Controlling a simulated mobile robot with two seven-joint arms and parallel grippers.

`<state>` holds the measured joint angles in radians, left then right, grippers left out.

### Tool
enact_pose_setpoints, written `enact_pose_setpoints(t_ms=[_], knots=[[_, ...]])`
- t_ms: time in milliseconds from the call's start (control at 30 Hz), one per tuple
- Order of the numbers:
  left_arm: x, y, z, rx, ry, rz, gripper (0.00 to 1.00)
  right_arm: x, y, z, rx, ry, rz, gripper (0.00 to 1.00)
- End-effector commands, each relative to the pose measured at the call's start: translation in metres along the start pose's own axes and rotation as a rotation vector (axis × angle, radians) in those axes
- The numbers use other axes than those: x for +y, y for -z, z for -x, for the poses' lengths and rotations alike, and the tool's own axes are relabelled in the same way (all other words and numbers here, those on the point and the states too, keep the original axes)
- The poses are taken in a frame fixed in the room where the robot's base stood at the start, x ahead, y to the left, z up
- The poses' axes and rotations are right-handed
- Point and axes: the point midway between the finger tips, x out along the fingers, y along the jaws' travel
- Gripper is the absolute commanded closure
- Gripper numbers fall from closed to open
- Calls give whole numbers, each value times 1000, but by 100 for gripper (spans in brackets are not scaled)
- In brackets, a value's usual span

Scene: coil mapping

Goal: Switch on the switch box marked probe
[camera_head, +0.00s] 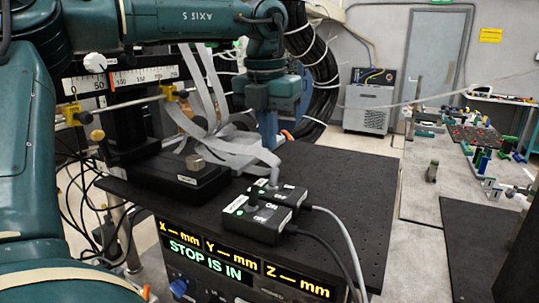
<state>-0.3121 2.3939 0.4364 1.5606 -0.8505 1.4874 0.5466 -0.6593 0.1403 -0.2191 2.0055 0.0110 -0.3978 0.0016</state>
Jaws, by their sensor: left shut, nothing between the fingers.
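Two small black switch boxes stand side by side near the front edge of the dark perforated table top (345,185). The rear box (290,196) has a grey upright piece on top, and the front box (262,228) has a dark upright lever. Both carry small pale labels and green marks, too small to read, so I cannot tell which is marked probe. My left gripper (268,142) points down above and behind the boxes. It is shut and empty, partly hidden by grey ribbons. Whether it touches the rear box is unclear. My right gripper is out of view.
Loose grey ribbons (215,125) hang beside a black block (175,180) left of the boxes. Cables (340,235) leave the boxes to the right. The display (215,255) below reads "STOP IS IN". The table top's right part is clear.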

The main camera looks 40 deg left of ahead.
Motion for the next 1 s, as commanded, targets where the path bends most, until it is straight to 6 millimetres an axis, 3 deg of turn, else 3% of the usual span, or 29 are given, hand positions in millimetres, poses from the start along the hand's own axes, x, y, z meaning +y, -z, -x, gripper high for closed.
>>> enact_pose_setpoints(t_ms=[200,400,1000], knots=[[0,-1,52,-4,-2,1,100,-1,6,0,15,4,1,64],[0,0,78,0,-1,0,100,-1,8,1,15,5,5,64],[0,0,85,1,0,-1,100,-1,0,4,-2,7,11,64]])
